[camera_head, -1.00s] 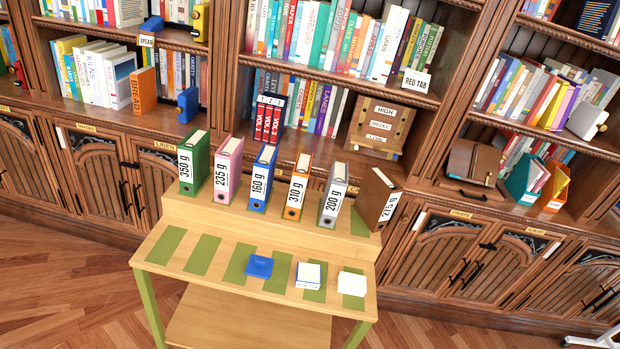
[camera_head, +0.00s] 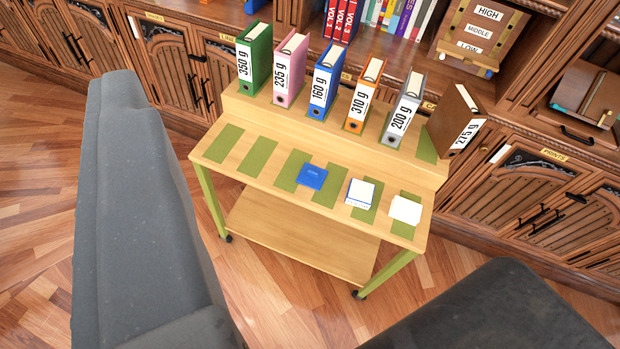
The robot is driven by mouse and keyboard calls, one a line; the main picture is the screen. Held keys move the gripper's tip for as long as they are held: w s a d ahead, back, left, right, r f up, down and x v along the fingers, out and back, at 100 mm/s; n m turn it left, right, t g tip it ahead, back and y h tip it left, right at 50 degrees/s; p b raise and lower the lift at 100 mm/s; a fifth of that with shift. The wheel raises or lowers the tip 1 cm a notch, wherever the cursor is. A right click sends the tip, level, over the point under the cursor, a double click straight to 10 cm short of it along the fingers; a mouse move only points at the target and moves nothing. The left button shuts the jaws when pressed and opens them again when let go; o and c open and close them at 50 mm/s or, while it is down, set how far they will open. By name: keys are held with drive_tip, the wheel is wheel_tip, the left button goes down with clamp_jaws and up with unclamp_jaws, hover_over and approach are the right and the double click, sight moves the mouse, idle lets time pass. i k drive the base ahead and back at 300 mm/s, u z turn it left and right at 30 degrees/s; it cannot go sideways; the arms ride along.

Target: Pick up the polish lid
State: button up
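I cannot make out a polish lid in this view. A wooden stepped table (camera_head: 232,177) with green legs stands in the middle. Its front surface bears a flat blue item (camera_head: 312,177), a white box with blue edges (camera_head: 360,193) and a white item (camera_head: 405,210); none can be identified as the lid. No gripper fingertips can be recognised. A large grey part of mine (camera_head: 135,210) fills the left side, and a dark part (camera_head: 490,315), likely also mine, fills the lower right corner. They hide the floor behind them.
Wooden cabinets (camera_head: 165,65) line the wall behind. A lower shelf (camera_head: 300,240) is bare. Wooden floor (camera_head: 50,220) shows at the left.

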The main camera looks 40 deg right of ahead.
sight(310, 176)
drive_tip(key=z, duration=0.05)
drive_tip(key=i, duration=1)
drive_tip(key=u, duration=0.05)
